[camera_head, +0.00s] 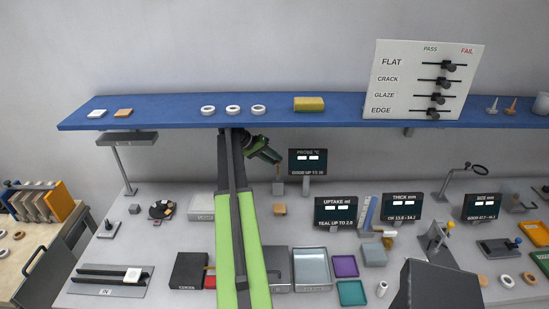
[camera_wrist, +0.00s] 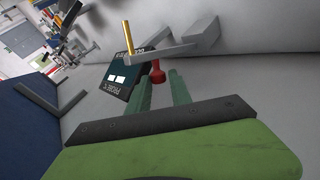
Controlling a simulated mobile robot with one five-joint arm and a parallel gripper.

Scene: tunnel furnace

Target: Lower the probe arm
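In the wrist view, the probe arm (camera_wrist: 160,53) is a grey bar running from a grey block on the wall side. A gold pin (camera_wrist: 128,38) stands at its outer end, and a red knob (camera_wrist: 157,67) is on its near side. My gripper (camera_wrist: 161,79) has its two green fingers apart, pointing at the knob, which shows in line with the gap; contact is not clear. In the head view, my gripper (camera_head: 266,152) is just below the shelf, left of the PROBE °C display (camera_head: 308,161). That display also shows tilted in the wrist view (camera_wrist: 120,82).
The bench below holds the UPTAKE display (camera_head: 335,213), a grey tray (camera_head: 311,269), and purple and teal trays.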

